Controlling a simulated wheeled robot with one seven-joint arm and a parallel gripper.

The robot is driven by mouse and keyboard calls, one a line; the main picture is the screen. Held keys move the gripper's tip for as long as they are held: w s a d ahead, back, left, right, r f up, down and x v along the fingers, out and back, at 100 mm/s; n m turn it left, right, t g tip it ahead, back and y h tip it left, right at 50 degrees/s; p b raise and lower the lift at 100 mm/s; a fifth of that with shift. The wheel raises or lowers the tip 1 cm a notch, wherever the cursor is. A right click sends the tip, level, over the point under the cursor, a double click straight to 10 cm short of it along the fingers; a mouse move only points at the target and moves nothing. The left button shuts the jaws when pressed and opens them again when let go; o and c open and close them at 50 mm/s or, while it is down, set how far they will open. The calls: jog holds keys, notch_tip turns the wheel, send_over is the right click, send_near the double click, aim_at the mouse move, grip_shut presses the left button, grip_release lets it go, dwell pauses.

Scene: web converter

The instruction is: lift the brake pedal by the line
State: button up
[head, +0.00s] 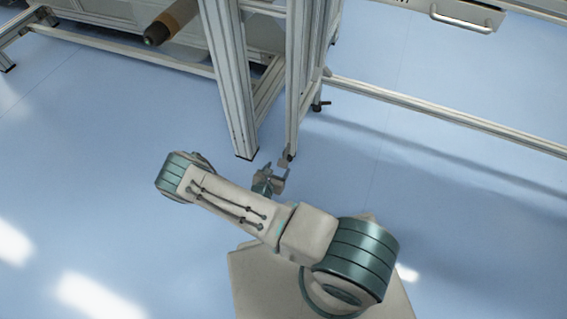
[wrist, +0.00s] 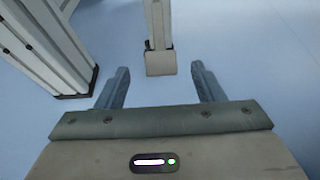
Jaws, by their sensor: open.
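The brake pedal (wrist: 161,64) shows in the wrist view as a small beige plate at the foot of an upright frame post, low over the floor. In the head view the pedal (head: 285,162) is a small piece at the base of the right post. My gripper (wrist: 160,82) is open, with one finger on each side of the pedal's line and nothing between them. The pedal appears just beyond the fingertips, and I see no contact. In the head view my gripper (head: 283,178) is small and partly hidden by my arm.
A thick aluminium post (wrist: 45,45) stands left of my gripper in the wrist view. The machine frame (head: 240,80) rises behind, with a brown roll (head: 172,22) at upper left. A low rail (head: 430,115) runs to the right. The blue floor (head: 90,180) is clear at left.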

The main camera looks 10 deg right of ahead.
aim_at(283, 161)
jog(key=b+x, duration=0.2)
jog(key=x, duration=0.4)
jog(key=shift+f, duration=0.15)
jog(key=shift+w+d+b, duration=0.35)
jog(key=shift+w+d, duration=0.05)
jog(key=shift+w, duration=0.15)
grip_shut()
